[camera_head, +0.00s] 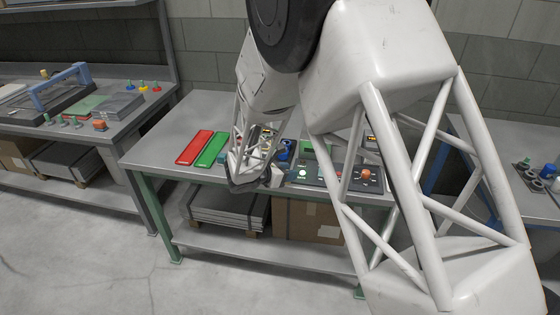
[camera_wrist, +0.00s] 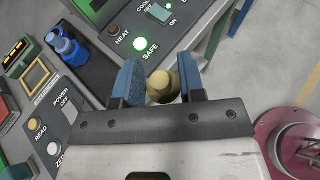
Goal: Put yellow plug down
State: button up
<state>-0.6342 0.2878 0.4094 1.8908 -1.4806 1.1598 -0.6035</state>
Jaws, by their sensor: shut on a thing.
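In the wrist view my gripper (camera_wrist: 160,82) has its blue fingertips closed on a dull yellow plug (camera_wrist: 161,80), seen nearly end-on between them. The plug is held near the front edge of the control panel (camera_wrist: 110,15) with the lit green SAFE lamp. The picture does not show whether it touches anything below. In the head view my gripper hangs by the front of the middle bench (camera_head: 140,160), left of the panel with the green lamp (camera_head: 312,178). The plug cannot be made out there.
A red strip (camera_head: 195,147) and a green strip (camera_head: 212,149) lie on the bench left of my arm. A blue cylindrical part (camera_wrist: 65,47) stands near the panels. A meter box (camera_wrist: 45,100) with READ and ZERO buttons is at left. A pink round part (camera_wrist: 293,140) shows lower right.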

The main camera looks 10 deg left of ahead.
jog(key=w+a, duration=0.1)
jog(key=w, duration=0.2)
jog(key=w+a, duration=0.2)
jog(key=w, duration=0.2)
jog(key=w+a+f, duration=0.1)
jog(key=w+a, duration=0.1)
jog(key=w, duration=0.2)
jog(key=shift+w, duration=0.2)
jog(key=shift+f, duration=0.15)
jog(key=shift+f, duration=1.65)
jog(key=shift+f, duration=0.15)
jog(key=o, duration=0.9)
jog(key=v, duration=1.2)
